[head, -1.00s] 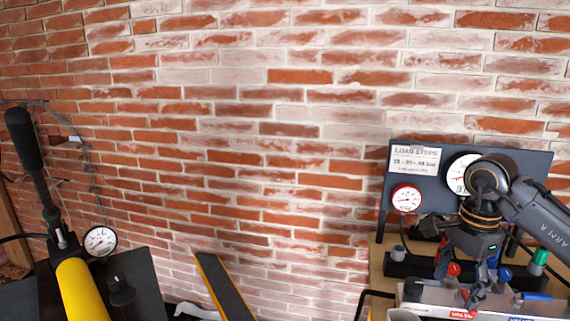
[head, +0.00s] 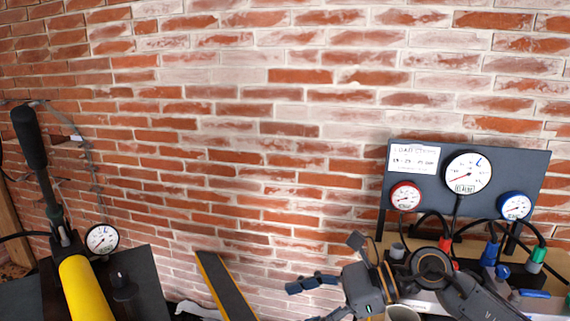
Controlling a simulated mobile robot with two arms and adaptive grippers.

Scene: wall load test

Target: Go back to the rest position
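My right gripper (head: 301,303) is low in the head view, right of centre, pointing left with its arm coming in from the lower right. Its dark fingers are spread apart with nothing visible between them. It is in front of the left edge of the gauge bench (head: 378,262), clear of the gauge panel (head: 425,215). The lower finger is partly cut off by the frame's bottom edge. My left gripper is not in view.
The panel carries a red gauge (head: 405,197), a large white-faced gauge (head: 467,172) and a blue gauge (head: 515,206). Blue (head: 489,254) and green (head: 538,256) hose connectors stand below. A yellow hand pump (head: 84,290) with its gauge (head: 102,239) is at left. A brick wall (head: 250,130) stands behind.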

